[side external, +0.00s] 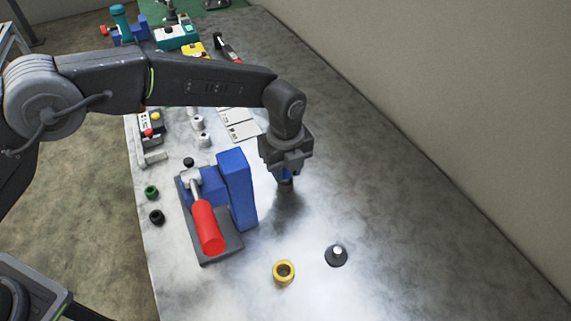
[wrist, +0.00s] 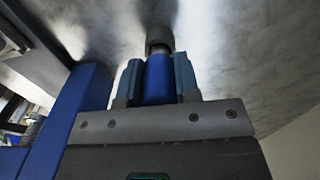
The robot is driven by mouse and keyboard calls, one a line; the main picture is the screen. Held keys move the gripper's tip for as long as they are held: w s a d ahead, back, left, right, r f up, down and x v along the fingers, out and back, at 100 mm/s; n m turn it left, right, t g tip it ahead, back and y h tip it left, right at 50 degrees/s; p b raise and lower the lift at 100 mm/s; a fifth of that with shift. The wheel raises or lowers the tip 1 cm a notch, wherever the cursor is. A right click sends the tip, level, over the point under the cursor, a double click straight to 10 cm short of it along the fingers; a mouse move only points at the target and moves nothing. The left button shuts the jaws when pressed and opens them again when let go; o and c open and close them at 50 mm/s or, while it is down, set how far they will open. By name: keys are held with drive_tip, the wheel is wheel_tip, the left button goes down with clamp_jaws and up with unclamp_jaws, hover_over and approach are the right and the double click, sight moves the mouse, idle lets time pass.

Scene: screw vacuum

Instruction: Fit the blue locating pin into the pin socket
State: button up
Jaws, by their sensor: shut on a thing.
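My gripper (side external: 285,172) is in the air above the table, just right of a tall blue block. In the wrist view the two fingers (wrist: 158,82) are shut on the blue locating pin (wrist: 158,80), which has a grey tip (wrist: 157,47) pointing away from the gripper. In the side view only a small blue bit of the pin shows under the fingers. A yellow ring with an open hole (side external: 284,272) sits on the table in front. I cannot tell for sure whether this ring is the pin socket.
A blue fixture with a tall block (side external: 237,190) and a red handle (side external: 207,228) stands on a dark base close left of my gripper. The table's right side is clear.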

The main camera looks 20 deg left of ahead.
drive_tip(key=o, duration=1)
drive_tip(key=shift+c, duration=0.2)
